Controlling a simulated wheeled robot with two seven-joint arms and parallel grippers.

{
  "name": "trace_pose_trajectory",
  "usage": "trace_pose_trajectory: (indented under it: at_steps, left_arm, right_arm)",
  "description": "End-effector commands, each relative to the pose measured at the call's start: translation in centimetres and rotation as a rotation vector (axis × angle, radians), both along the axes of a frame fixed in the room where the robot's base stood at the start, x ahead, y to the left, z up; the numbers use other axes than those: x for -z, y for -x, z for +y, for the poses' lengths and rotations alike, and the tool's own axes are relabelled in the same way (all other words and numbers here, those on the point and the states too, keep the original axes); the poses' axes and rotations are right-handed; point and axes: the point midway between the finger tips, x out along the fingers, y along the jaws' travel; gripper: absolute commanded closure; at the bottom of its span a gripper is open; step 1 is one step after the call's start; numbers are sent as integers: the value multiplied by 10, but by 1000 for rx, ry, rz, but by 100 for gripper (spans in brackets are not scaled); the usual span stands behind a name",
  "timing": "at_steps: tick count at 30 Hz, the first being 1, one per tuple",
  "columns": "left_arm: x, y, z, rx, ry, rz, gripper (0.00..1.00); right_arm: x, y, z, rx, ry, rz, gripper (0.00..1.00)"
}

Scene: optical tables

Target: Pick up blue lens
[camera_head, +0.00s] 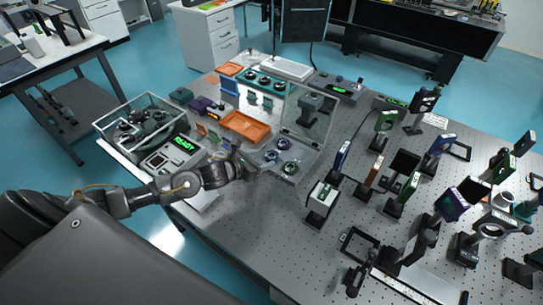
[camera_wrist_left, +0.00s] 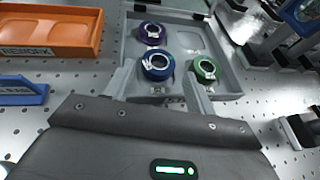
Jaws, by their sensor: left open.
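The blue lens (camera_wrist_left: 158,65) is a dark blue ring with a pale clip, lying in a grey tray (camera_wrist_left: 219,54) between a purple lens (camera_wrist_left: 152,33) and a green lens (camera_wrist_left: 203,69). In the head view the blue lens (camera_head: 270,155) is small, just right of my left gripper (camera_head: 243,160). In the left wrist view my left gripper (camera_wrist_left: 162,84) is open and empty, its two fingers pointing toward the tray, one on each side of the blue lens's near edge. I cannot tell whether they touch it. My right gripper is not in view.
An orange tray (camera_head: 245,126) lies left of the lens tray, and a clear panel (camera_head: 306,112) stands behind it. A white-faced block (camera_head: 321,198) and several upright optics mounts fill the right of the perforated table. A glass box (camera_head: 148,121) stands at the left.

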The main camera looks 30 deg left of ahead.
Motion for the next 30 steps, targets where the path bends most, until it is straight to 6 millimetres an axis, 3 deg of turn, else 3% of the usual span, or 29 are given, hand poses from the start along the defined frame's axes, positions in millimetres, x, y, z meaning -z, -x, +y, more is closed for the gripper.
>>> trace_pose_trajectory:
  at_steps: [3,7,17,27,30]
  left_arm:
    - [1,-16,-4,-2,3,0,45]
    - [9,-31,-8,-2,3,-1,45]
    - [15,-38,-11,1,1,-1,45]
    - [15,-38,-11,1,2,0,82]
    - [15,-38,-11,1,2,0,82]
  right_arm:
    - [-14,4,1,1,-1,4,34]
    - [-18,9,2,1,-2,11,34]
    - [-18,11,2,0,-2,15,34]
    - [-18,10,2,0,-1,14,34]
    - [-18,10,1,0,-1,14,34]
